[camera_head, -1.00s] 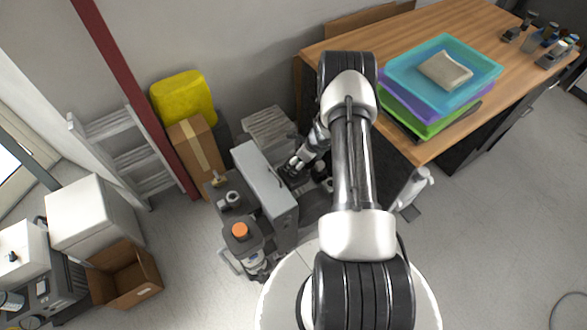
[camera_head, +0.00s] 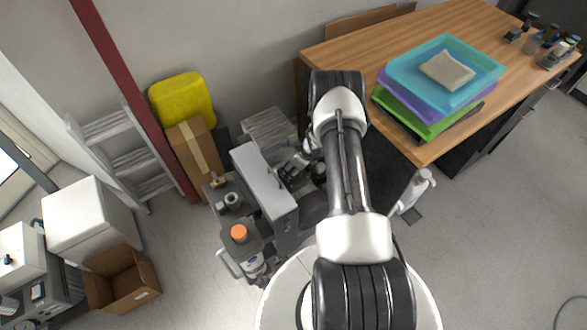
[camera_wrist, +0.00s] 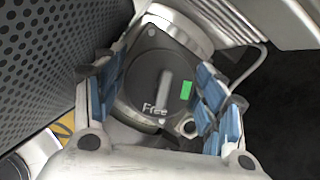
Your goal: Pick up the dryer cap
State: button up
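The dryer cap (camera_wrist: 158,88), a dark round cap with a raised grey ridge, the word "Free" and a green mark, sits in the middle of the wrist view. It is still seated on a metal housing. My gripper (camera_wrist: 160,98) is open, with its blue-padded fingers on the left and right sides of the cap. I cannot tell whether the pads touch it. In the head view my gripper (camera_head: 292,170) is low beside the grey compressor cabinet (camera_head: 264,182), and the cap is hidden there.
A perforated dark panel (camera_wrist: 45,65) stands close on the left in the wrist view, and a bent metal tube (camera_wrist: 258,62) is at the right. In the head view, an orange-topped unit (camera_head: 239,233) stands left of the cabinet and a wooden table (camera_head: 440,35) is at upper right.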

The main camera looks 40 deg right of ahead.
jog(key=c, duration=0.8)
jog(key=shift+o, duration=0.2)
jog(key=shift+r, duration=0.1)
